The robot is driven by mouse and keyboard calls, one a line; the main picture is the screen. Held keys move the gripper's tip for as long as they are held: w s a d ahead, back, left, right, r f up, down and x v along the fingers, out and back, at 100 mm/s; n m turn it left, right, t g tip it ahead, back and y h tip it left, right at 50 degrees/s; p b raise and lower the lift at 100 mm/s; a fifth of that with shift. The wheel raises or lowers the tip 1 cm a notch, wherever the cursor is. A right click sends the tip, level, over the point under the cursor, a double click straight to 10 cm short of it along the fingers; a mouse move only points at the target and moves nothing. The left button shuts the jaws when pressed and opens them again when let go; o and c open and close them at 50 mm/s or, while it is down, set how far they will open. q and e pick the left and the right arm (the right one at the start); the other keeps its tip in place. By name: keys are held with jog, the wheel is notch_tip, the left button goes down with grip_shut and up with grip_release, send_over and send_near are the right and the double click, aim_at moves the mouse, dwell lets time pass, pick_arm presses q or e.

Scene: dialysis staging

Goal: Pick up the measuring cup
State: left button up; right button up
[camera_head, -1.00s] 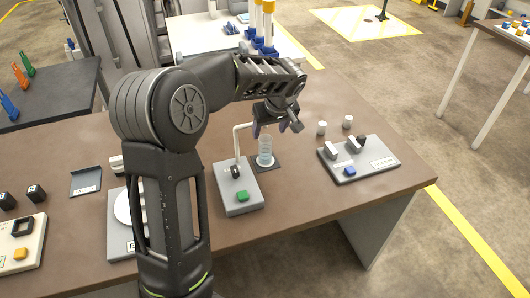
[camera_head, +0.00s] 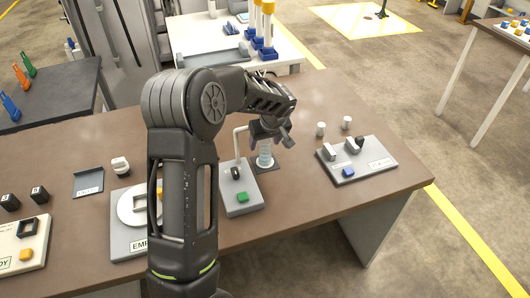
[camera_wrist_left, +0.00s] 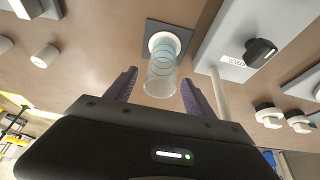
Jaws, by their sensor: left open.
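The measuring cup (camera_head: 265,158) is a clear cylinder with blue rings, standing upright on a small dark pad (camera_head: 268,169) on the brown table. In the left wrist view the cup (camera_wrist_left: 162,72) lies between the two purple-grey fingers of my left gripper (camera_wrist_left: 160,88). The fingers are apart, with a gap on each side of the cup. In the head view my left gripper (camera_head: 268,138) points down at the cup's top, hiding its upper part. My right gripper does not show.
A grey dispenser box (camera_head: 240,190) with a bent white spout and green button stands left of the cup. A grey panel (camera_head: 357,162) with a blue button and two white caps (camera_head: 321,129) are to the right. A round-dial device (camera_head: 125,240) is at the left.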

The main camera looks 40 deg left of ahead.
pick_arm(q)
jog(key=shift+c, duration=0.2)
dwell(0.4)
grip_shut()
dwell(0.5)
